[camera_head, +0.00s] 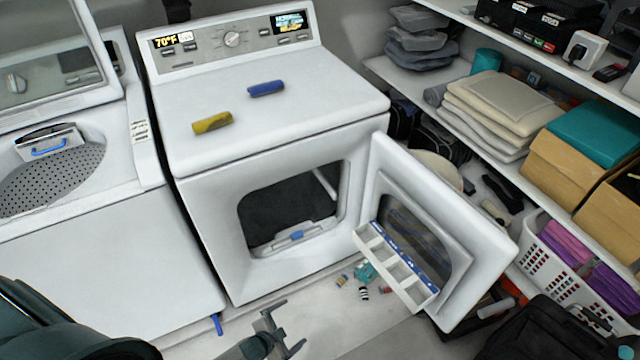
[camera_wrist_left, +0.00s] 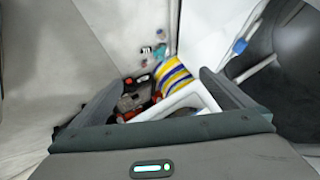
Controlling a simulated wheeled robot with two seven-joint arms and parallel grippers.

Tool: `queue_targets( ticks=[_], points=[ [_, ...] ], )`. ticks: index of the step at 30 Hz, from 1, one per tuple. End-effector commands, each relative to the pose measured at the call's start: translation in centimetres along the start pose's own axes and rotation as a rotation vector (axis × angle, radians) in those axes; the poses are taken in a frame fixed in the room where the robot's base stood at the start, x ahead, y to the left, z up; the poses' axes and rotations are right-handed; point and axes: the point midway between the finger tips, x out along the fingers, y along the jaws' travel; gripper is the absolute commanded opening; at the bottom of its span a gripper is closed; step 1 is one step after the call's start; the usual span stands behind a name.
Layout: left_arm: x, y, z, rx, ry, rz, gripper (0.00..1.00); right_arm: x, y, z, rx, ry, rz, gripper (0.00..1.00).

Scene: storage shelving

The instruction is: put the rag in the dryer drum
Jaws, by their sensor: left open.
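The dryer (camera_head: 200,150) stands at centre with its door (camera_head: 480,215) swung open to the right. The drum (camera_head: 290,212) shows dark and looks empty through the opening; its dark opening also shows at the right of the left wrist view (camera_wrist_left: 295,75). A yellow roll (camera_head: 212,123) and a blue roll (camera_head: 266,88) lie on the dryer top; I cannot tell whether either is the rag. My left gripper (camera_head: 283,328) is open, low in front of the dryer. In its wrist view a striped yellow, blue and white thing (camera_wrist_left: 170,73) shows beyond the fingers. My right gripper is not in view.
A white compartment tray (camera_head: 400,272) is on the door's inner side. Small items (camera_head: 364,293) lie on the floor below. A washer (camera_head: 100,260) with raised lid stands left. Shelves with folded cloths (camera_head: 500,95) and a white basket (camera_head: 545,250) stand right.

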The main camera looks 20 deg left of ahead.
Motion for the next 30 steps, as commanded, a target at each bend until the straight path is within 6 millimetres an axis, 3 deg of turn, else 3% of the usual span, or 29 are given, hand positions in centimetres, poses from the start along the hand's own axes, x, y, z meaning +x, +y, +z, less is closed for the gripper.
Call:
queue_targets(
  ticks=[1, 6, 9, 12, 15, 18, 27, 28, 30],
  points=[
    [-1.4, 3.5, 3.7, -0.076, -0.088, 0.035, 1.0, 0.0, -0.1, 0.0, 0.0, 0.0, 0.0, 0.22],
    [-7.3, 13.7, 13.7, -0.31, -0.362, 0.123, 1.0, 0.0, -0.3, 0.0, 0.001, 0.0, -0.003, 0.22],
    [-11.1, 18.8, 17.8, -0.417, -0.497, 0.162, 1.0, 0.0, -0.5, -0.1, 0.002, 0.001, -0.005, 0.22],
    [-14.4, 22.6, 20.6, -0.495, -0.602, 0.189, 1.0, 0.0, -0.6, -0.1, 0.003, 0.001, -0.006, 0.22],
    [-16.7, 25.1, 22.2, -0.545, -0.669, 0.207, 1.0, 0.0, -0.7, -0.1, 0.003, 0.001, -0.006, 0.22],
    [-17.9, 26.3, 22.9, -0.57, -0.704, 0.215, 1.0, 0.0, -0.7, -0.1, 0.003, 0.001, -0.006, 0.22],
    [-18.2, 26.6, 23.1, -0.576, -0.713, 0.217, 1.0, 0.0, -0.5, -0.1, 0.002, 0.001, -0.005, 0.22],
    [-18.2, 26.6, 23.1, -0.576, -0.713, 0.217, 0.93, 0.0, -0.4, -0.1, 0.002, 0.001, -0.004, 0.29],
    [-18.2, 26.6, 23.1, -0.576, -0.712, 0.217, 0.76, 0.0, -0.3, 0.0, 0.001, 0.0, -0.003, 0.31]
  ],
)
